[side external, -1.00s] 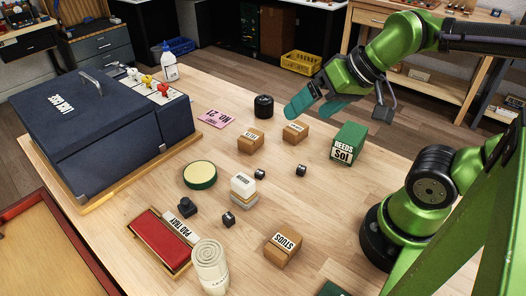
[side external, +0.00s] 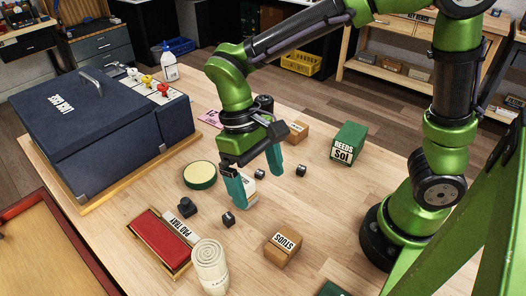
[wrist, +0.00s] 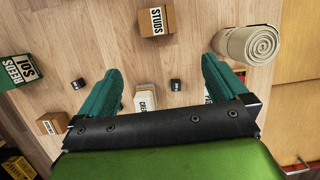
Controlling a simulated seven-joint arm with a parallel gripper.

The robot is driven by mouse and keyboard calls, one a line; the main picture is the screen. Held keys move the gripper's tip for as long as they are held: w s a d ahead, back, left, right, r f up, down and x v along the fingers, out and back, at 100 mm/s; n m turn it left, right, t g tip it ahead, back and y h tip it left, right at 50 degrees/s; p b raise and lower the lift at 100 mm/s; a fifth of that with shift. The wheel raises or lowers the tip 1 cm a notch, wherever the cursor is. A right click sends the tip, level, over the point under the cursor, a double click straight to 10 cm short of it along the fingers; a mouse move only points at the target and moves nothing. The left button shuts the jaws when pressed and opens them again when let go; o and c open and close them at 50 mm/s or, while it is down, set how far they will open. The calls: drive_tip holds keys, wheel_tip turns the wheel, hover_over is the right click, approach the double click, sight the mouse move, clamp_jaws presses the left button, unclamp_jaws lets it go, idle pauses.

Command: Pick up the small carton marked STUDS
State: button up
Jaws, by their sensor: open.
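The small STUDS carton (side external: 282,250) is a brown box with a white label, standing on the wooden table towards the front in the side view. In the wrist view the STUDS carton (wrist: 157,22) lies at the top middle, beyond the fingertips. My gripper (side external: 255,176) has teal fingers, open and pointing down, over the middle of the table. It is behind and left of the carton in the side view, apart from it. In the wrist view the open fingers (wrist: 163,75) have nothing held between them. My gripper partly hides a small white carton (wrist: 146,98) below it.
A rolled cream cloth (side external: 210,267) stands left of the STUDS carton. A red pad tray (side external: 160,243), a round green tin (side external: 200,175), small dark blocks (side external: 229,219) and a green REEDS box (side external: 348,144) stand around.

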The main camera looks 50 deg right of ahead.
sight(284, 241)
drive_tip(key=shift+g, duration=0.5)
drive_tip(key=x, duration=1)
drive_tip(key=s+x, duration=0.1)
drive_tip(key=x, duration=0.5)
drive_tip(key=shift+r, duration=0.15)
drive_tip(key=c, duration=1)
drive_tip(key=shift+r, duration=0.1)
